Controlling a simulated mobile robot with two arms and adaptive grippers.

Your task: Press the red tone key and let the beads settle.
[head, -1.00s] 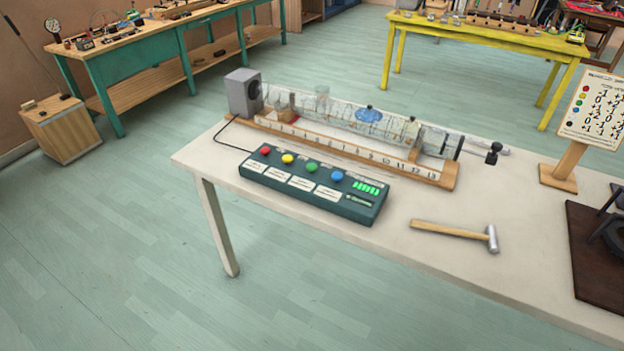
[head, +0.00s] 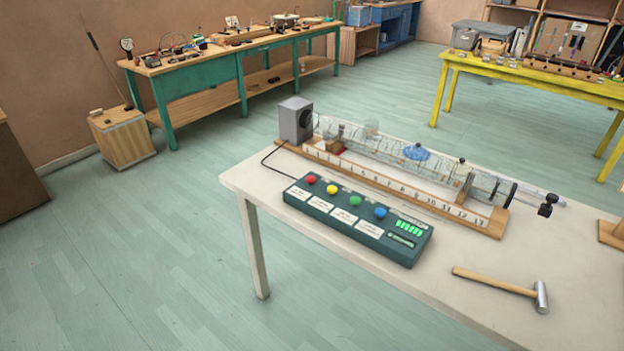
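The red tone key (head: 310,179) is the leftmost round button on a dark green control box (head: 357,219) on the white table. Yellow (head: 332,189), green (head: 355,201) and blue (head: 380,212) keys follow it to the right. Behind the box lies a long clear tube (head: 400,158) on a wooden base with a numbered scale (head: 390,187). A grey speaker box (head: 296,120) stands at its left end. A blue patch (head: 416,152) shows on the tube. Beads inside are too small to make out. Neither of my grippers is in view.
A hammer (head: 500,288) lies on the white table (head: 470,325), right of the control box. A black cable runs from the box towards the speaker. A green bench (head: 200,85), a wooden box (head: 122,138) and a yellow table (head: 540,84) stand behind. The floor left of the table is clear.

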